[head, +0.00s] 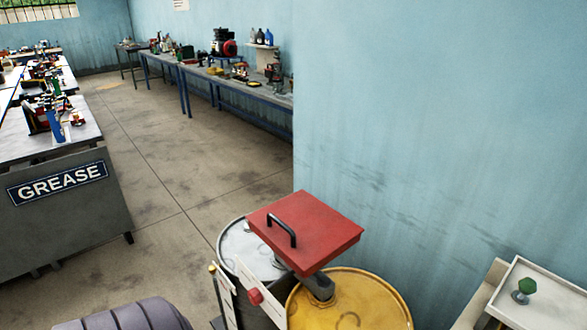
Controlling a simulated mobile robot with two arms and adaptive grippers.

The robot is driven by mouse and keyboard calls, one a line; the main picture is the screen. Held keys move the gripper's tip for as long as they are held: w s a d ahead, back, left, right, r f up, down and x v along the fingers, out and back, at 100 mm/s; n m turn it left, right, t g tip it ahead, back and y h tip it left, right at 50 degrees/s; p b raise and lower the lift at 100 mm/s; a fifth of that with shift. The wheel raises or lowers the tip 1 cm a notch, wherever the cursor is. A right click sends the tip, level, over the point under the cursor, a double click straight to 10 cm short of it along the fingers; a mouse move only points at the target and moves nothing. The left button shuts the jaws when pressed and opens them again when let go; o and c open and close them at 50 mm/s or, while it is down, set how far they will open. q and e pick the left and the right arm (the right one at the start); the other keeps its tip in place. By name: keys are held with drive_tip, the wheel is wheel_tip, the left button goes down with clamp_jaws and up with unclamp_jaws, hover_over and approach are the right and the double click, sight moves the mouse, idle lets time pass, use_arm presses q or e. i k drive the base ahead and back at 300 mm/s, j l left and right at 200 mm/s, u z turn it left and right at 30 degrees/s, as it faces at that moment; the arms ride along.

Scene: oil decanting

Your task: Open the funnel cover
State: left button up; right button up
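The funnel cover (322,236) is a red square lid with a black bar handle (281,231) near its left side. It lies over the top of the funnel and hides most of the funnel body. A short grey pipe (319,286) shows below it, above the yellow drum (350,309). The cover looks shut, though its underside is hidden. Neither of my grippers is in view.
A drum with a pale top (240,243) stands behind left of the cover. Small signs (225,296) and a red knob (255,296) are in front. A white tray (558,290) with a green-topped fitting (526,287) is at right. The blue wall (430,130) is close behind; open floor (150,150) lies left.

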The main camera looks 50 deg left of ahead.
sight(305, 229)
drive_tip(key=u, duration=1.45)
